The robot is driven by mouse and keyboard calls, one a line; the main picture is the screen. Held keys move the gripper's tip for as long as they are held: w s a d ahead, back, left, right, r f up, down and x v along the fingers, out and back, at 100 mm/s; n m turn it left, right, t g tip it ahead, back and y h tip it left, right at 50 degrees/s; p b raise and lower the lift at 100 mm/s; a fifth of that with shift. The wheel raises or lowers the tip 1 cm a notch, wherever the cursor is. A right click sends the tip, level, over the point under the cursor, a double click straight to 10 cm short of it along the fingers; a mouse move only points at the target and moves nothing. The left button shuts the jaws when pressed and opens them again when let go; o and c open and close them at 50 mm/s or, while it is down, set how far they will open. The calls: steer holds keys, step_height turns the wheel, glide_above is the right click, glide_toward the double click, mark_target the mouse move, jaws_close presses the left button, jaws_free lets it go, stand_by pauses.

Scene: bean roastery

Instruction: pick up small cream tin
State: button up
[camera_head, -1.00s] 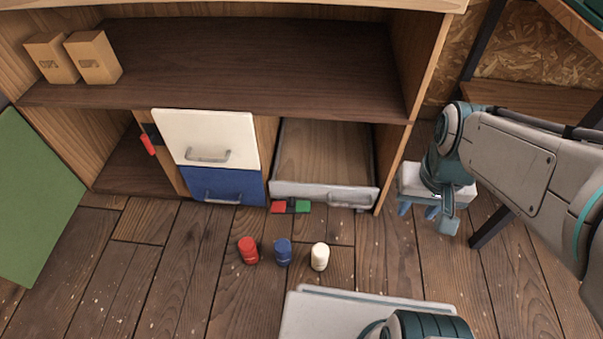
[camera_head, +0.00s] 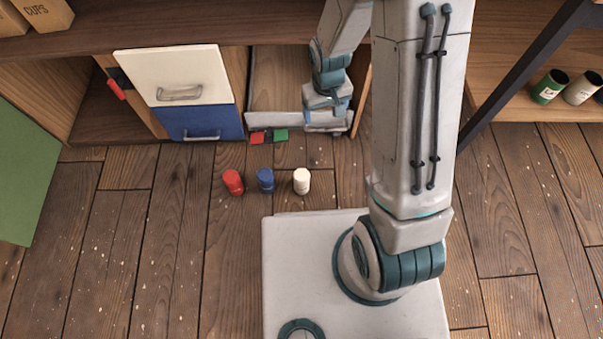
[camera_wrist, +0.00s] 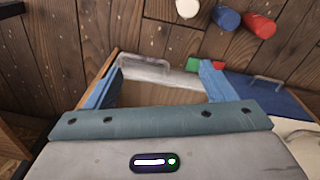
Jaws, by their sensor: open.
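The small cream tin (camera_head: 302,181) stands upright on the wooden floor, at the right end of a row with a blue tin (camera_head: 265,180) and a red tin (camera_head: 233,182). In the wrist view the cream tin (camera_wrist: 188,8) is at the top edge, partly cut off, beside the blue tin (camera_wrist: 226,17) and the red tin (camera_wrist: 259,25). My gripper (camera_head: 325,112) is at the open drawer's front, behind the cream tin and apart from it. In the wrist view my gripper (camera_wrist: 158,88) has its blue fingers spread wide with nothing held between them.
The open drawer (camera_head: 275,119) of the cabinet lies beneath my gripper. Red (camera_head: 257,137) and green (camera_head: 281,135) patches lie before it. White (camera_head: 178,75) and blue (camera_head: 203,122) fronts are at its left.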

steer(key=a+f+n+p, duration=0.15)
steer(key=a+f, duration=0.25)
steer(key=f, duration=0.9)
steer(key=n, duration=0.1)
glide_above(303, 175)
steer(key=shift+g, duration=0.4)
step_height(303, 175, down, 11)
steer(key=shift+f, duration=0.1)
step_height(303, 175, down, 7)
steer(key=b, duration=0.2)
steer(key=shift+f+b, duration=0.2)
steer(key=shift+b, duration=0.15)
steer(key=shift+w+a+f+b, duration=0.15)
steer(key=shift+f+b, duration=0.75)
steer(key=shift+f, duration=0.65)
steer(key=shift+s+a+f+b, duration=0.1)
steer(key=shift+f+b, duration=0.75)
steer(key=shift+f, duration=0.7)
steer(key=shift+r, duration=0.1)
steer(key=c, duration=1.2)
